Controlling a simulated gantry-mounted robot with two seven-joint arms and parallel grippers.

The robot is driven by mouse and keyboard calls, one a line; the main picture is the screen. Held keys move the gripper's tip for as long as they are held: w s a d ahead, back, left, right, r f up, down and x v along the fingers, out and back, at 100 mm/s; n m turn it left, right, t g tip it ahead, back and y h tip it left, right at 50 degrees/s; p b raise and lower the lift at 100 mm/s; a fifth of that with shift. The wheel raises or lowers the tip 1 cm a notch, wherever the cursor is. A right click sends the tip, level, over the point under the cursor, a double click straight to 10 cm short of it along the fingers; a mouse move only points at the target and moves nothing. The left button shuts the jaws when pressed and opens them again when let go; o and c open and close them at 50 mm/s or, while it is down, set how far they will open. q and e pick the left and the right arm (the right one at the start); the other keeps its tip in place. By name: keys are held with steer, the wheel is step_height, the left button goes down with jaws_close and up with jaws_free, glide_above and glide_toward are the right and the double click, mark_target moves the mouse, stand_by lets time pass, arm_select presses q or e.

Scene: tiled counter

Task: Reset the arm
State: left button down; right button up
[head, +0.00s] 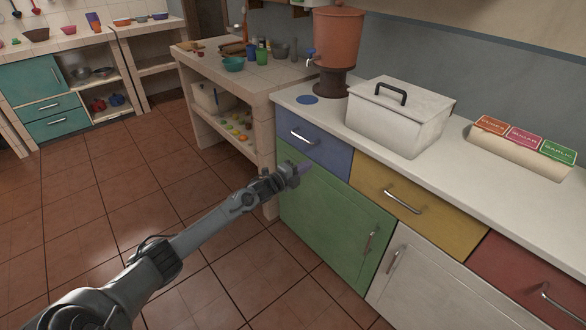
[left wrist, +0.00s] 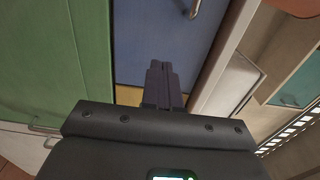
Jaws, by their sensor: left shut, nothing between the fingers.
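My left arm reaches in from the lower left of the head view. Its gripper (head: 300,170) is in front of the cabinets, near the blue drawer (head: 314,150) and the top of the green door (head: 327,221). In the left wrist view the gripper's two dark fingers (left wrist: 163,84) are together with nothing between them. Behind them the blue drawer front (left wrist: 150,35) and the green door (left wrist: 55,60) show. The blue drawer's metal handle (head: 302,136) is above the gripper. My right gripper is in neither view.
On the white counter stand a white lidded box (head: 395,120), an orange dispenser (head: 336,50) and a rack of labelled packets (head: 520,150). Yellow (head: 395,205) and red (head: 520,280) drawers are to the right. A tiled counter (head: 255,80) is behind. The tiled floor (head: 100,200) is clear on the left.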

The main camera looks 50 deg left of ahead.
arm_select(q)
steer(key=s+d+f+g+p, duration=0.1)
steer(key=s+d+f+p, duration=0.35)
steer(key=s+f, duration=0.45)
steer(key=s+d+f+n+g+h, duration=0.1)
steer(key=s+d+f, duration=0.15)
steer(key=d, duration=0.35)
steer(key=s+d+f+n+h, duration=0.1)
steer(key=s+d, duration=0.2)
steer(key=d, duration=0.3)
steer(key=s+d+r+n+g+p, duration=0.2)
steer(key=s+d+r+n+g, duration=0.15)
steer(key=s+d, duration=0.55)
steer(key=s+d+r+n+g+p, duration=0.25)
steer(key=s+d+n, duration=0.2)
steer(key=d, duration=0.85)
steer(key=s+r+n+g+p, duration=0.2)
steer(key=s+r+n+g, duration=0.45)
steer(key=s, duration=0.35)
step_height(320, 180, up, 36)
steer(key=m+p, duration=0.1)
steer(key=p, duration=3.5)
steer(key=shift+d+y, duration=0.2)
steer(key=shift+y, duration=0.2)
